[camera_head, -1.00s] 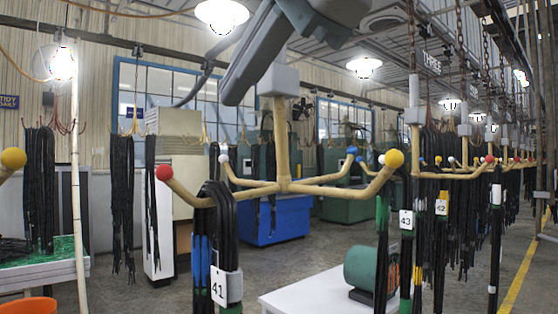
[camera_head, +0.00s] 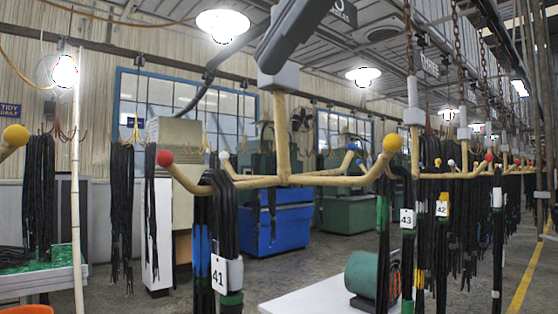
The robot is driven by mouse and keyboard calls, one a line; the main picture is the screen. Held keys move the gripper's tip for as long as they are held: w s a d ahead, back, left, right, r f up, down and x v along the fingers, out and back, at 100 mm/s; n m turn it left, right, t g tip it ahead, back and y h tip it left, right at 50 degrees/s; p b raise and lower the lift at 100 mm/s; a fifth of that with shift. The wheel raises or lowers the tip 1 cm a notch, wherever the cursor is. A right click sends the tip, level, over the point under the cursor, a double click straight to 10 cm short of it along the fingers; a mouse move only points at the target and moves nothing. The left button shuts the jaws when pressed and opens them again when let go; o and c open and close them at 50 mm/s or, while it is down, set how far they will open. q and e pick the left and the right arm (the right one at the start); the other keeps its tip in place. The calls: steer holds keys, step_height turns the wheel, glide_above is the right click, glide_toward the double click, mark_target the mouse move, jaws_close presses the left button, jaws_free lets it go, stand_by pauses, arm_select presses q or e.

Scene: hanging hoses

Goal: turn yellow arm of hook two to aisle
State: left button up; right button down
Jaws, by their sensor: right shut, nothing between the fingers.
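The nearest hook (camera_head: 283,140) hangs mid-view from a grey block, with four cream arms. I take it as hook two, but no number on it can be read. Its yellow-tipped arm (camera_head: 392,143) points right and toward me, with dark hoses below it. Its red-tipped arm (camera_head: 165,158) points left and carries black hoses with tag 41 (camera_head: 220,273). White and blue tips point to the back. My right gripper (camera_head: 267,58) is at the top, shut and empty, in front of the grey block and above the arms; contact cannot be told. My left gripper is not in view.
Another hook's yellow tip (camera_head: 15,135) shows at the left edge. More hooks with hoses run back on the right, with tags 43 (camera_head: 407,218) and 42 (camera_head: 441,208). A white table (camera_head: 310,297) with a green motor stands below. Open floor with a yellow line (camera_head: 518,292) lies right.

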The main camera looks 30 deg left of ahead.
steer(key=d, duration=0.1)
steer(key=s+d+b, duration=0.1)
steer(key=d, duration=0.1)
steer(key=d+b, duration=0.1)
steer(key=shift+s+d, duration=0.35)
steer(key=shift+d, duration=0.05)
stand_by(0.5)
